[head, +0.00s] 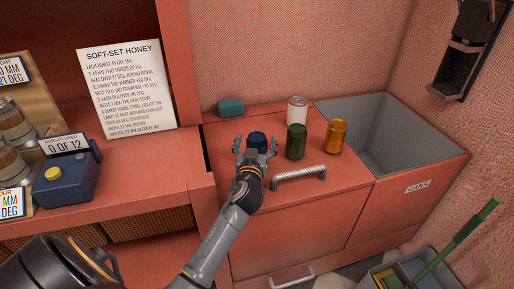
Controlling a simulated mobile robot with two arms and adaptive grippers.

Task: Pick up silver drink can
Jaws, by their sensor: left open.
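A silver drink can (297,109) stands upright at the back of the red counter, behind a dark green can (296,142). The green can hides part of its lower side. A gold can (336,136) stands to the right. The silver can is behind and to the right of this gripper. My right gripper is not in view.
A deep open bin (385,122) labelled CANS is right of the counter. A metal handle (299,177) is in front of the cans.

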